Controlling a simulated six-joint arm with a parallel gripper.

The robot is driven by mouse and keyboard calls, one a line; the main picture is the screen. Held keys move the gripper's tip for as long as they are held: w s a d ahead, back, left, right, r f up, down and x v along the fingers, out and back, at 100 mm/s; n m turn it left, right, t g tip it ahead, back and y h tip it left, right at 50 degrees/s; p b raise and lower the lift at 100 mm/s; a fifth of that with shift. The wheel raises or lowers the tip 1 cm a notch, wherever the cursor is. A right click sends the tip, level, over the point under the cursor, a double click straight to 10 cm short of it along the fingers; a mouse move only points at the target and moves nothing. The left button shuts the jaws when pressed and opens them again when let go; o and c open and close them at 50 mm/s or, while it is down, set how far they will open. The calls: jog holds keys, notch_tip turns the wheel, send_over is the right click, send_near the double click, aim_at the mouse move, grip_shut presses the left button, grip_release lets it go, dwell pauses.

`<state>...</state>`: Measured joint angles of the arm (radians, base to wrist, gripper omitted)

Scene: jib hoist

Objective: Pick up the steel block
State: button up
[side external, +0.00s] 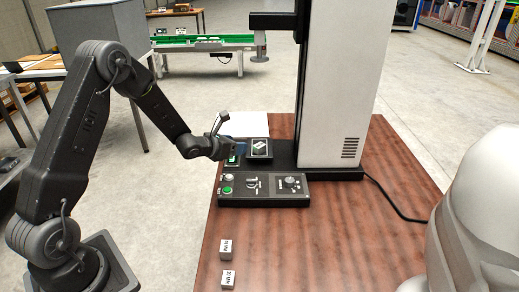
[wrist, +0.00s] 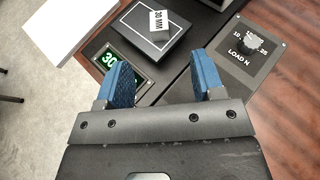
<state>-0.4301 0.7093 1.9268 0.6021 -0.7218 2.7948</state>
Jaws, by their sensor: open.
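A small steel block (wrist: 159,20) marked "30 MM" lies on a dark square plate (wrist: 135,40) at the top of the wrist view. In the side view the block (side external: 259,145) is small on the plate. My gripper (wrist: 163,72) is open, its two blue finger pads apart with nothing between them. The block is beyond the fingertips, a little above the gap in the picture. In the side view my gripper (side external: 236,149) is just left of the plate. Two more small marked blocks, one (side external: 226,249) and another (side external: 228,279), lie on the wooden table's front left.
A control box (side external: 262,190) with buttons and a knob stands in front of the plate. A green-lit display (wrist: 110,57) is beside the plate. A tall pale column (side external: 342,80) rises behind, with a dark arm overhead. A white sheet (side external: 246,124) lies at the table's back left.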

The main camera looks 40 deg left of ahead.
send_near(261, 144)
jog(key=w, duration=0.2)
jog(key=w+f, duration=0.1)
jog(key=shift+w+d+f+m, duration=0.15)
jog(key=shift+w+f+m, duration=0.05)
jog(key=shift+w+m, duration=0.15)
jog(key=shift+f+x, duration=0.2)
jog(key=shift+x, duration=2.75)
jog(key=shift+s, duration=0.15)
jog(key=c, duration=1)
jog(key=shift+r, duration=0.1)
grip_shut()
